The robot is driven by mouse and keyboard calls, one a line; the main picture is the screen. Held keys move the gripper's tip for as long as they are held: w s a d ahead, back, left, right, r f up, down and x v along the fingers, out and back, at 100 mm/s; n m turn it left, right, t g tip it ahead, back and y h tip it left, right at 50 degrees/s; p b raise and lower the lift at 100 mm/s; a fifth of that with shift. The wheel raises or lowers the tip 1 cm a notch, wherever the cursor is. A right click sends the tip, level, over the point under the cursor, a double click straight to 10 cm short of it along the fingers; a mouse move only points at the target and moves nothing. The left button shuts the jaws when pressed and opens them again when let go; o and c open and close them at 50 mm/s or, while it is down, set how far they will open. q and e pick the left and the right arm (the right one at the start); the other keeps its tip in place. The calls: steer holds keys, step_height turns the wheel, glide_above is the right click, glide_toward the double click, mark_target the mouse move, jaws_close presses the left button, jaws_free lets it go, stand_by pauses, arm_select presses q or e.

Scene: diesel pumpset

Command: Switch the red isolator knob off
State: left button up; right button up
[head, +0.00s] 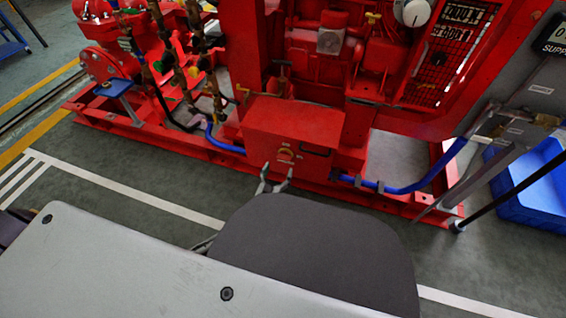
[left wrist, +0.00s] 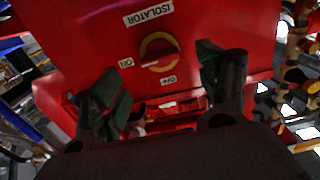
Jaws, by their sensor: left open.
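The red isolator knob (left wrist: 160,56) with its yellow ring is on the front of a red box (head: 293,128). In the head view the knob (head: 286,155) is small, just beyond my left gripper. In the left wrist view, the ISOLATOR label (left wrist: 149,13) is above it, the ON label (left wrist: 126,62) at its left and the OFF label (left wrist: 168,79) below. The knob's bar lies slightly tilted, its left end toward ON. My left gripper (head: 275,178) is open, its fingers (left wrist: 160,66) either side of the knob; contact cannot be told. My right gripper is not in view.
Blue hoses (head: 400,188) run beside the box along the red base frame. A blue crate (head: 530,195) and a grey stand with a black leg (head: 505,195) are at the right. Grey floor with white lines (head: 130,187) is free at the left.

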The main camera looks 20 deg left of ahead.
mark_target(283, 160)
arm_select(q)
steer(key=shift+w+d+b, duration=0.1)
steer(key=shift+w+b, duration=1.15)
steer(key=shift+w, duration=1.95)
steer(key=c, duration=1)
